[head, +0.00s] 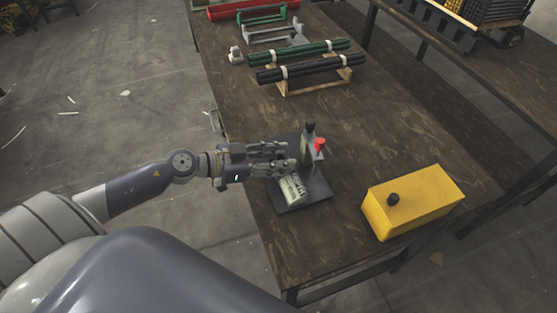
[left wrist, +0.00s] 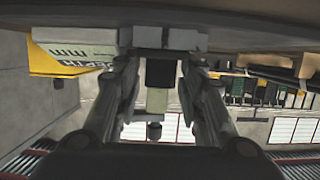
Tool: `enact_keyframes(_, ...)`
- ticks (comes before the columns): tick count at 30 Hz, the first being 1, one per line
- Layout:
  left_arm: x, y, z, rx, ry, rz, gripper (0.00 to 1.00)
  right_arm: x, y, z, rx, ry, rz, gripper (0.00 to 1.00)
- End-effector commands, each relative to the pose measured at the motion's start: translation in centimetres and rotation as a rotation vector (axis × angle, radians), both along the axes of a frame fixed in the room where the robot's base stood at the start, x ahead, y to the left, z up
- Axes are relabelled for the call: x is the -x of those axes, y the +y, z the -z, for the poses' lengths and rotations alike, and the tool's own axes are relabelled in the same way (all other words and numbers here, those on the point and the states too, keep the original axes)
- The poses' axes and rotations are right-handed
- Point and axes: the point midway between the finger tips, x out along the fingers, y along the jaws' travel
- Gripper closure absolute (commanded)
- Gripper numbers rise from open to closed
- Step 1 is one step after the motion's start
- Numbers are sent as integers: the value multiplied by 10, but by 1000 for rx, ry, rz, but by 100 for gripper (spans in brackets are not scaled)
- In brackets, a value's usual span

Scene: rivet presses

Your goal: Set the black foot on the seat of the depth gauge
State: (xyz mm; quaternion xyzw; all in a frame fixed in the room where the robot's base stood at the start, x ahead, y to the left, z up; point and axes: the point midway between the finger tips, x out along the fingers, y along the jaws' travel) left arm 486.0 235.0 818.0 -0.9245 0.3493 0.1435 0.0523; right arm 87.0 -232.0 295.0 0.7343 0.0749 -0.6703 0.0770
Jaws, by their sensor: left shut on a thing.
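My left gripper (head: 292,158) is level, beside the post and above the base. In the left wrist view, its fingers (left wrist: 160,80) are shut on a dark block, the black foot (left wrist: 160,72). The pale post and its dark tip show behind. The gripper hides the foot in the head view. I cannot tell whether the foot touches the seat. My right gripper is out of view.
Green tubes (head: 307,52) and black tubes (head: 312,68) lie on racks farther back. The table (head: 270,115) between the gauge and the racks is clear.

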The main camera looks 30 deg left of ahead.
Motion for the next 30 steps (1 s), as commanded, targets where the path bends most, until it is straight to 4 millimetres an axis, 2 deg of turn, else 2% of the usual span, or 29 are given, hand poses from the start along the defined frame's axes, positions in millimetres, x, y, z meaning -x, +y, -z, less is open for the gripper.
enact_keyframes(8,0,0,0,-1,-1,0,80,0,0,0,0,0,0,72)
enact_keyframes(23,2,1,17,-3,8,1,80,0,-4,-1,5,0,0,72)
enact_keyframes(24,2,0,18,-4,9,2,55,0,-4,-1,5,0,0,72)
enact_keyframes(30,4,0,20,-7,12,5,55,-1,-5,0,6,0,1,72)
